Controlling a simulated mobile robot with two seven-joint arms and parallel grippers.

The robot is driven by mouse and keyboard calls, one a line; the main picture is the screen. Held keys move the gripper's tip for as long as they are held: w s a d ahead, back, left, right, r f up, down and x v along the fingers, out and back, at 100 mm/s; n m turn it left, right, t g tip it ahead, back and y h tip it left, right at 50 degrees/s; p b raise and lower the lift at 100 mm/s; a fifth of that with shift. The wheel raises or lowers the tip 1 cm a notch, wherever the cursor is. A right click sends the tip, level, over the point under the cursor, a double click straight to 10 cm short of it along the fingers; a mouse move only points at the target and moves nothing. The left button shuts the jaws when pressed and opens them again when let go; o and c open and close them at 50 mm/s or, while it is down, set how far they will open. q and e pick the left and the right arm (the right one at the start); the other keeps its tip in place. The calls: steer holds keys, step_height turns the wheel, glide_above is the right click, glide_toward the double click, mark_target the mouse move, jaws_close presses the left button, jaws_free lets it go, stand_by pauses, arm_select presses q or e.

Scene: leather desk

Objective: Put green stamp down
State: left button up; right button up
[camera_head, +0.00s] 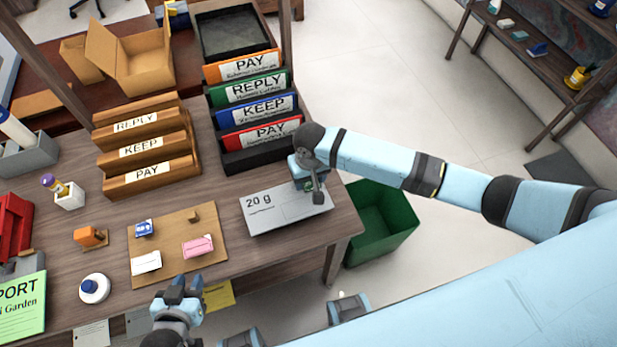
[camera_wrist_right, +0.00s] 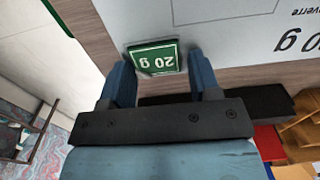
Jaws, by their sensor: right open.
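A white panel marked 20 g (camera_head: 287,208) lies on the desk, and also shows in the wrist view (camera_wrist_right: 230,28). The stamp is at the panel's edge; I cannot tell whether it rests on the panel. In the head view my right gripper (camera_head: 309,178) is over the panel's upper right corner and mostly hides the stamp. My left gripper (camera_head: 178,284) is open and empty at the desk's front edge.
A brown board (camera_head: 178,237) holds blue, pink and white stamps. A wooden letter rack (camera_head: 147,147) and a black tray rack (camera_head: 259,162) stand at the back. A green bin (camera_head: 384,215) is right of the desk. A white round item (camera_head: 94,288) is at front left.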

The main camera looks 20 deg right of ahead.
step_height(320, 180, up, 12)
steer(key=p, duration=0.1)
steer(key=s+a+f+y, duration=0.1)
steer(key=s+a+f+t+y, duration=0.1)
steer(key=f, duration=0.1)
steer(key=s+a+f+y, duration=0.1)
steer(key=f, duration=0.1)
steer(key=shift+a+n, duration=0.2)
steer(key=shift+n, duration=0.2)
steer(key=s+f+t+y, duration=0.1)
steer(key=s+f+t, duration=0.1)
steer(key=f+t, duration=0.1)
steer(key=shift+s+a+y, duration=0.4)
steer(key=s+d+f+t, duration=0.1)
steer(key=s+d+t, duration=0.1)
steer(key=s, duration=0.1)
steer(key=s+d+f+t, duration=0.1)
steer(key=shift+s+d+f+n+t, duration=0.1)
steer(key=shift+s+f+n+t, duration=0.15)
steer(key=shift+f+n+t, duration=0.05)
steer(key=s+d+t, duration=0.1)
steer(key=s+d, duration=0.1)
steer(key=s+d+t+h, duration=0.1)
steer(key=s+d, duration=0.1)
steer(key=s+d+f+n+t, duration=0.1)
steer(key=s+d, duration=0.1)
steer(key=s, duration=0.1)
steer(key=shift+d+h, duration=0.15)
steer(key=shift+h, duration=0.15)
